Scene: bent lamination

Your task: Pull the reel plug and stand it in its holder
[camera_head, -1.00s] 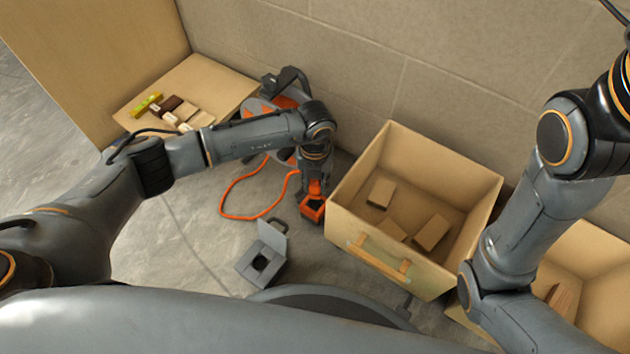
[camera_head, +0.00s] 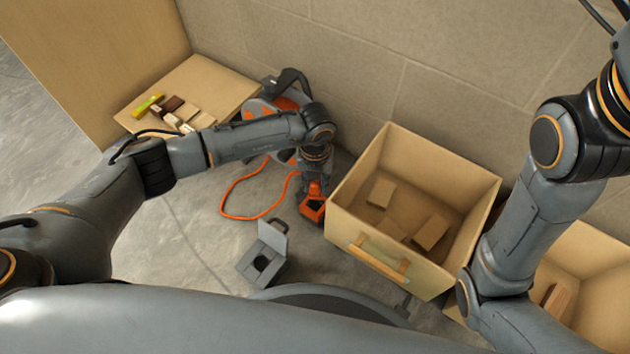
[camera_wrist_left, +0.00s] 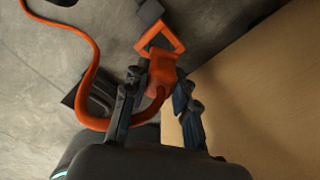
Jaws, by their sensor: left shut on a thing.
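The orange plug (camera_wrist_left: 162,78) is between the fingers of my left gripper (camera_wrist_left: 156,88), which is shut on it, in the left wrist view. An orange frame and a dark grey block show just beyond it. In the head view the left gripper (camera_head: 315,185) is low beside a wooden crate, over an orange piece (camera_head: 312,208) with a dark middle. I cannot tell whether the plug is seated in anything. The orange cable (camera_head: 228,200) loops across the floor from the reel (camera_head: 262,108), partly hidden by my arm. The grey holder (camera_head: 258,268), with a round dark hole and upright plate, stands apart.
The wooden crate (camera_head: 345,215) holding several blocks is close right of the left gripper. A second crate (camera_head: 590,265) lies further right. A board (camera_head: 215,82) with small blocks is at the back left, near the wall. Floor around the holder is clear.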

